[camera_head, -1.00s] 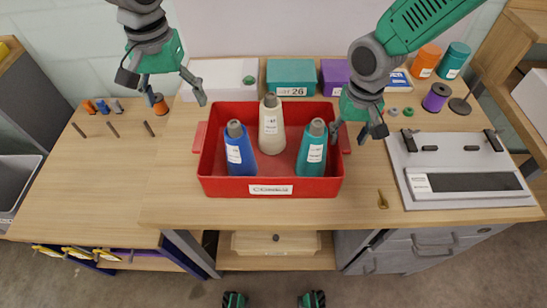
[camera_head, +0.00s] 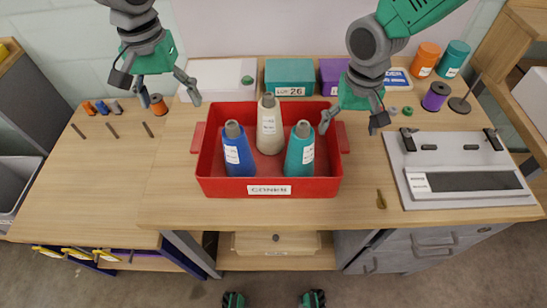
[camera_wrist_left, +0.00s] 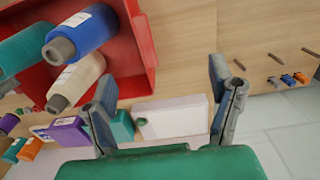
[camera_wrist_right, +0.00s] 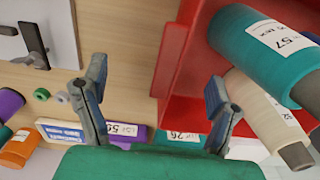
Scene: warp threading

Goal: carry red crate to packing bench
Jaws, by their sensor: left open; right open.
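The red crate (camera_head: 215,187) stands on the wooden bench with a handle at each end. It holds a blue cone (camera_head: 238,157), a cream cone (camera_head: 269,130) and a teal cone (camera_head: 299,157). My left gripper (camera_head: 168,98) is open and empty, behind and left of the crate, apart from it. The crate also shows in the left wrist view (camera_wrist_left: 138,35). My right gripper (camera_head: 349,126) is open above the crate's right end, one finger over the crate side and one outside. In the right wrist view the crate's handle (camera_wrist_right: 172,60) shows between the fingers.
Behind the crate are a white box (camera_head: 219,78), a teal box (camera_head: 290,76) and a purple box (camera_head: 334,75). A grey panel device (camera_head: 455,150) and a brass piece (camera_head: 381,200) lie right. The bench top (camera_head: 115,190) is largely clear at left.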

